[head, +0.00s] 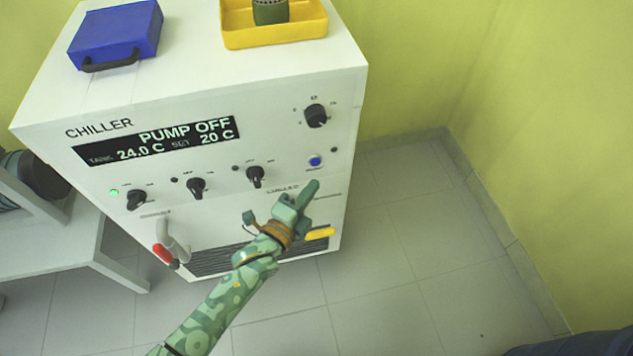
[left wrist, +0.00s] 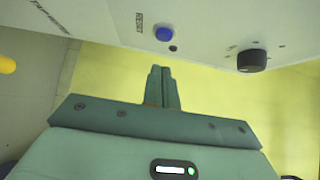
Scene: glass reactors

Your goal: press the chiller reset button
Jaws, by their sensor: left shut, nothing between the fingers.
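The white chiller (head: 190,100) stands in the middle of the head view, its display reading PUMP OFF, tank 24.0 C, set 20 C. The blue round reset button (head: 315,161) is on the right of its front panel, below a black knob. My left gripper (head: 314,184) is shut and empty, its fingertips just below the button in the head view and apart from it. In the left wrist view, the shut fingers (left wrist: 160,70) point toward the panel and the blue button (left wrist: 163,33) shows just beyond the tips. My right gripper is out of view.
Black knobs (head: 255,176) line the panel, and a green lamp (head: 114,192) is lit. A red-handled valve (head: 163,254) and a yellow handle (head: 319,234) sit low on the front. A blue case (head: 116,32) and yellow tray (head: 240,38) are on top. Floor at right is clear.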

